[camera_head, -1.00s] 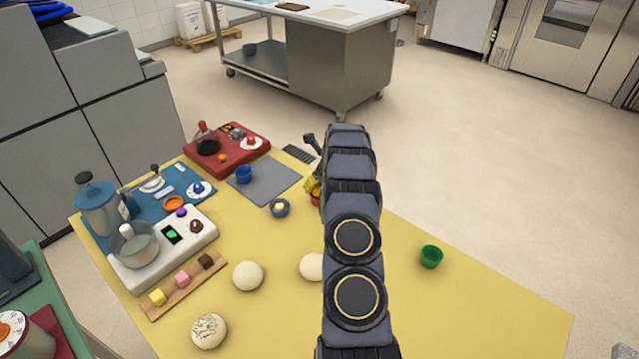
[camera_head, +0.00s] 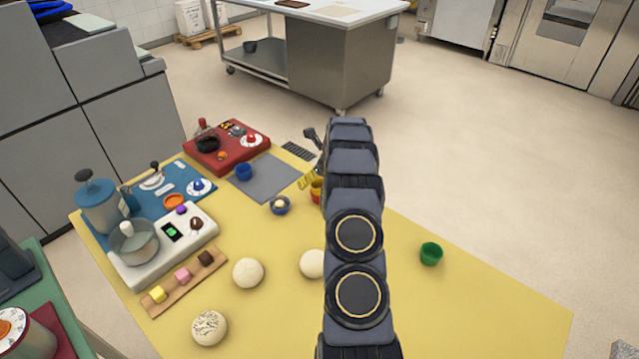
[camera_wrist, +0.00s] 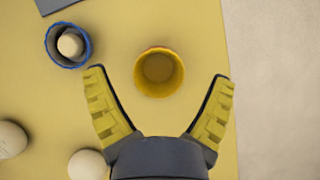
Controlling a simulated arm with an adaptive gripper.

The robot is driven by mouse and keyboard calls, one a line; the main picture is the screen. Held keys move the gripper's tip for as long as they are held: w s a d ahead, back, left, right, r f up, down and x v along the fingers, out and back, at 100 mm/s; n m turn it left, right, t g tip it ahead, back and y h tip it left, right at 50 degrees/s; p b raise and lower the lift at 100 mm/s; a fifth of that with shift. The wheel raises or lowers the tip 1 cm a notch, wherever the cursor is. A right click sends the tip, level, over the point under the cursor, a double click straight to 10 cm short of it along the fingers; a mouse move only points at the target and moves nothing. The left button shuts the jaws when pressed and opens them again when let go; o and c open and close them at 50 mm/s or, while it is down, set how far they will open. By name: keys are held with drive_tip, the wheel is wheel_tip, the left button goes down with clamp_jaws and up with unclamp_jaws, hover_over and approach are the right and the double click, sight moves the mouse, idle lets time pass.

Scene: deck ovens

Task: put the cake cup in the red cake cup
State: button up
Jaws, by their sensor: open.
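A yellow cup (camera_wrist: 159,78) stands upright between and just beyond my open fingertips in the wrist view. A thin red-orange edge shows around its far rim, and it appears to sit inside a red cup; how deep is hidden. In the head view the red cup (camera_head: 316,194) is partly hidden behind my arm. My gripper (camera_wrist: 158,76) is open and empty, with one yellow finger on each side of the cups and apart from them.
A blue cup holding a pale ball (camera_wrist: 57,58) stands left of the cups. Another blue cup (camera_head: 243,172) is on the grey mat (camera_head: 272,178). A green cup (camera_head: 431,254) stands right of my arm. Pale dough balls (camera_head: 248,272) lie nearer. The yellow tabletop around the green cup is clear.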

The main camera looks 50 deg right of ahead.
drive_tip(key=v, duration=1.2)
drive_tip(key=s+a+r+n+g+y, duration=0.1)
drive_tip(key=a+r+n, duration=0.4)
drive_tip(key=a, duration=0.4)
drive_tip(key=a+r+n+y, duration=0.1)
drive_tip(key=a+r+n, duration=0.1)
drive_tip(key=a+n, duration=0.65)
drive_tip(key=s+a+r+n+g+y, duration=0.1)
drive_tip(key=a+r+n, duration=0.35)
drive_tip(key=a, duration=0.65)
drive_tip(key=s+a+r+n+g, duration=0.2)
drive_tip(key=s+a+n, duration=0.9)
drive_tip(key=n, duration=0.1)
drive_tip(key=s+a+n+g+h, duration=0.1)
drive_tip(key=s+a+n+g, duration=0.1)
drive_tip(key=s+n, duration=0.8)
drive_tip(key=shift+s+a+r, duration=0.15)
drive_tip(key=shift+s+a, duration=0.35)
drive_tip(key=shift+s, duration=1.25)
